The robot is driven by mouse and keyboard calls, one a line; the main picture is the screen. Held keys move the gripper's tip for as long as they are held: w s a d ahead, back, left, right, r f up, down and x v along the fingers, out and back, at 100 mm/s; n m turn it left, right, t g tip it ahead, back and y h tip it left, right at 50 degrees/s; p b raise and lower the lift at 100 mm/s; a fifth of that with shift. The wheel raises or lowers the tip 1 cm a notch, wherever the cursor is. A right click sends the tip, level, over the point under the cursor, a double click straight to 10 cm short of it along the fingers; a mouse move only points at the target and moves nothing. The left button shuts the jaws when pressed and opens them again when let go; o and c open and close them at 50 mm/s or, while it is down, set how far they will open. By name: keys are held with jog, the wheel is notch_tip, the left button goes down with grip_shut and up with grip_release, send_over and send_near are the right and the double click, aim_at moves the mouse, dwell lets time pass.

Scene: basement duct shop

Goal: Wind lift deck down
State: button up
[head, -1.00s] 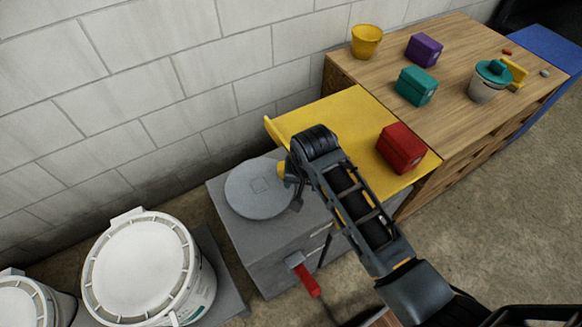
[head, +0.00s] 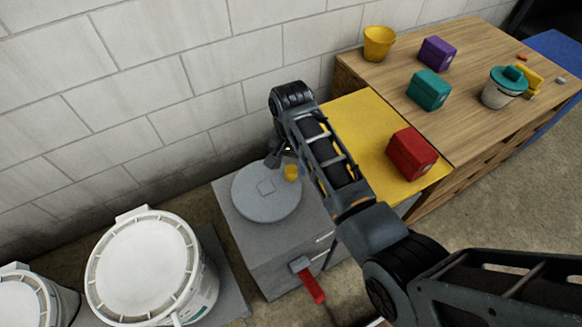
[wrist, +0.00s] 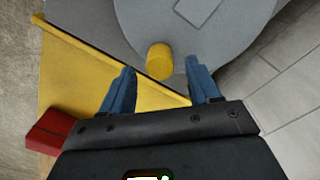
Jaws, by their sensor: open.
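The lift deck (head: 362,128) is a flat yellow platform beside the wooden bench, with a red box (head: 411,153) on it. A round grey wheel (head: 262,203) lies flat on a grey cabinet left of the deck. A yellow knob (head: 292,172) stands near the wheel's rim on the deck side; it also shows in the wrist view (wrist: 160,62). My gripper (wrist: 160,72) is open and empty. The knob appears in line with the gap between its blue fingertips, slightly beyond them. In the head view my gripper (head: 281,152) is just behind the knob; my arm hides part of the deck.
A red-handled lever (head: 312,286) sticks out from the cabinet (head: 265,245) front. White lidded buckets (head: 145,265) stand at left. The block wall is close behind. The bench (head: 455,105) holds a yellow cup, purple and teal boxes, and a teal-lidded pot.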

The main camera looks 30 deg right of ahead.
aim_at(291, 169)
jog(key=shift+f, duration=1.55)
grip_shut()
